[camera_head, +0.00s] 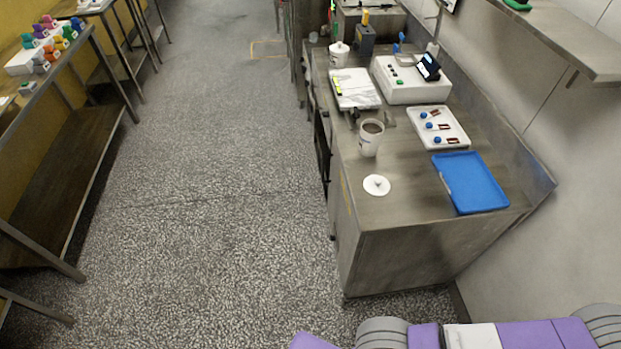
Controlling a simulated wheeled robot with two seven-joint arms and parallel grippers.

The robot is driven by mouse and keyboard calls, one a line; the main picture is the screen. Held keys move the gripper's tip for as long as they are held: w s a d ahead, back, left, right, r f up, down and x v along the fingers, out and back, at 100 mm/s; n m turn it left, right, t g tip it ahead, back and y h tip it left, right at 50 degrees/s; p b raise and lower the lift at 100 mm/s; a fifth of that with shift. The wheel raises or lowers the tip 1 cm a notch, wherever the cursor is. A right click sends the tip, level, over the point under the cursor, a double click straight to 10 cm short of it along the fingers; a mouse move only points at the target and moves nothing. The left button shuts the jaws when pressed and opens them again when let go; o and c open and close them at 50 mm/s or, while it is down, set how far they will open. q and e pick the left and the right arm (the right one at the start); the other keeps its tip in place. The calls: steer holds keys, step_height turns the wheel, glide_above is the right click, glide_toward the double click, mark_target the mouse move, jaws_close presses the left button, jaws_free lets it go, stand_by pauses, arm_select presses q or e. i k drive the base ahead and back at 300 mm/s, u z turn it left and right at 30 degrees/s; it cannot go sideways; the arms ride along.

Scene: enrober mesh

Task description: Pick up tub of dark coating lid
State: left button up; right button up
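A small round white lid (376,186) with a knob lies flat on the metal counter (410,207), near its left front edge. Just behind it stands an open white tub (369,142) with dark brown coating visible inside. The lid and the tub are apart. A second white tub (339,57), with its lid on, stands farther back on the counter. Purple and grey parts of my own body show at the bottom right edge. Neither of my grippers is in view.
A blue tray (469,182) lies right of the lid. Behind it are a white tray (438,128) with small blue and red items, a white machine (412,82) with a dark screen, and a clipboard (355,89). The floor (200,200) left of the counter is clear.

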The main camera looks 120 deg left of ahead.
mark_target(375, 185)
steer(key=u, duration=3.95)
